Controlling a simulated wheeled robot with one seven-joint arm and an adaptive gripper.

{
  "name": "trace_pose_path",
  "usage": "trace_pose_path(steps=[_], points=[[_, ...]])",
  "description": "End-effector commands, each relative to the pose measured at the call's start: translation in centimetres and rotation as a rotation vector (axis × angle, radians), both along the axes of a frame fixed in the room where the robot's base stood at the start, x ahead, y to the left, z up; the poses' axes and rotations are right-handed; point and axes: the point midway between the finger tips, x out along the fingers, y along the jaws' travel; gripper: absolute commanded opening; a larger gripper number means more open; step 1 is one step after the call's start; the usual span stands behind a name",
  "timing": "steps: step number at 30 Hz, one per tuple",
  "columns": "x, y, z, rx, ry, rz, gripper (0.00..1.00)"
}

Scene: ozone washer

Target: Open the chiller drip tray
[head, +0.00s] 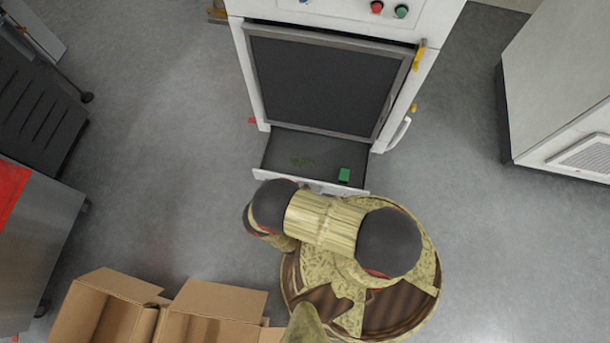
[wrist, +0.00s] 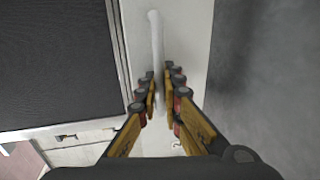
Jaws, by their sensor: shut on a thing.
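The chiller drip tray (head: 280,152) is a shallow dark drawer at the foot of the white machine. It stands out from the machine, with its inside showing. A green block (head: 344,175) and a green patch lie in it. In the wrist view my gripper (wrist: 160,95) is shut on a white bar handle (wrist: 156,40), one finger on each side. The handle runs up the picture along a pale panel, beside a dark surface. In the head view my arm covers part of the tray's front, and my gripper is hidden.
Above the tray is the machine's dark framed door (head: 320,85), with a white side handle (head: 399,132) at its right. Open cardboard boxes (head: 215,300) lie at the lower left. A white cabinet (head: 565,85) stands at the right. Floor is clear on both sides of the machine.

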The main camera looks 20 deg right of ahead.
Motion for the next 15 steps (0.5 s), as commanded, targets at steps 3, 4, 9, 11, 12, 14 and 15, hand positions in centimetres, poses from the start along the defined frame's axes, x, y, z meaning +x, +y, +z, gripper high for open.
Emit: trace_pose_path(steps=[3, 4, 9, 11, 12, 14, 15], points=[[0.00, 0.04, -0.02, 0.001, 0.000, 0.000, 0.00], [0.00, 0.04, -0.02, 0.001, 0.000, 0.000, 0.00], [0.00, 0.05, -0.02, 0.001, 0.000, 0.000, 0.00], [0.00, 0.05, -0.02, 0.001, 0.000, 0.000, 0.00], [0.00, 0.05, -0.02, 0.001, 0.000, 0.000, 0.00], [0.02, 0.05, -0.02, 0.001, 0.000, 0.000, 0.10], [0.02, 0.05, -0.02, 0.001, 0.000, 0.000, 0.13]])
